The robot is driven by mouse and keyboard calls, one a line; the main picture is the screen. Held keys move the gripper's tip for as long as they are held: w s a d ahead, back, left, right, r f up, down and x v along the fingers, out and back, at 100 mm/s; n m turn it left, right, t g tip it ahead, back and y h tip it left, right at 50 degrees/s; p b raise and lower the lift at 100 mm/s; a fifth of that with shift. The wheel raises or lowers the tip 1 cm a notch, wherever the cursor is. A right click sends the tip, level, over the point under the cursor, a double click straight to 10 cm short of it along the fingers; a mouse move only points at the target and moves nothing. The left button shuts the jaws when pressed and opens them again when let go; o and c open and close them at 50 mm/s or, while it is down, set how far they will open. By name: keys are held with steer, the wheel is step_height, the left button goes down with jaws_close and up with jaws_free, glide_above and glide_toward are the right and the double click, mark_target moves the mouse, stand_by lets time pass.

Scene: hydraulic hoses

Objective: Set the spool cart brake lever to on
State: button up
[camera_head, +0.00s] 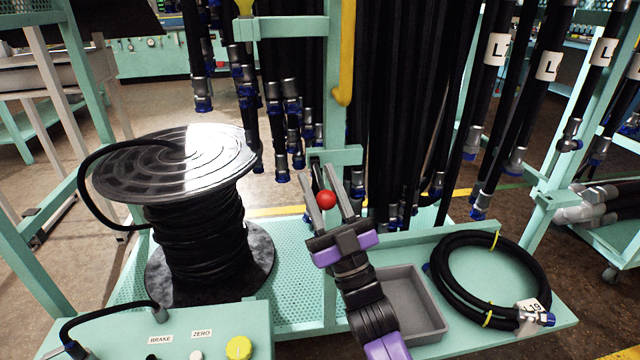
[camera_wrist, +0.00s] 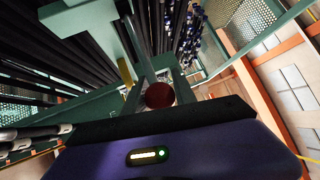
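A red ball knob (camera_head: 326,199), which looks like the brake lever's end, stands in front of the hose rack near the spool cart. My gripper (camera_head: 325,178) reaches up to it with its two fingers apart, one on each side of the knob. The wrist view shows the knob (camera_wrist: 160,95) between the fingers close to the palm; I cannot tell whether the fingers touch it. The lever's shaft is mostly hidden by the gripper. The spool (camera_head: 200,220) of black hose stands on the left. A control box (camera_head: 190,335) at the lower left bears a BRAKE label (camera_head: 160,339).
A grey tray (camera_head: 420,300) lies right of my arm, with a coiled hose (camera_head: 490,275) tagged L19 beside it. Black hoses (camera_head: 400,110) hang densely behind the gripper. A green post (camera_head: 335,90) stands just behind the knob.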

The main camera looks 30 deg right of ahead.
steer(key=o, duration=0.4)
steer(key=shift+a, duration=0.1)
steer(key=shift+c, duration=0.2)
steer(key=shift+s, duration=0.1)
steer(key=v, duration=0.7)
steer(key=shift+s+f, duration=0.2)
steer(key=shift+f, duration=0.1)
steer(key=s+a+f+m+g+h, duration=0.1)
steer(key=s+f+g, duration=0.35)
steer(key=s, duration=0.75)
steer(key=s+a+f+m+g+h, duration=0.15)
steer(key=s+f+g, duration=0.3)
steer(key=s, duration=0.65)
steer(key=s+a+f+m+g+h, duration=0.15)
steer(key=s+f+g, duration=0.35)
steer(key=s, duration=0.7)
step_height(320, 180, up, 24)
steer(key=t+y+p, duration=0.1)
steer(key=p, duration=2.4)
steer(key=shift+s+d, duration=0.3)
steer(key=shift+d, duration=0.05)
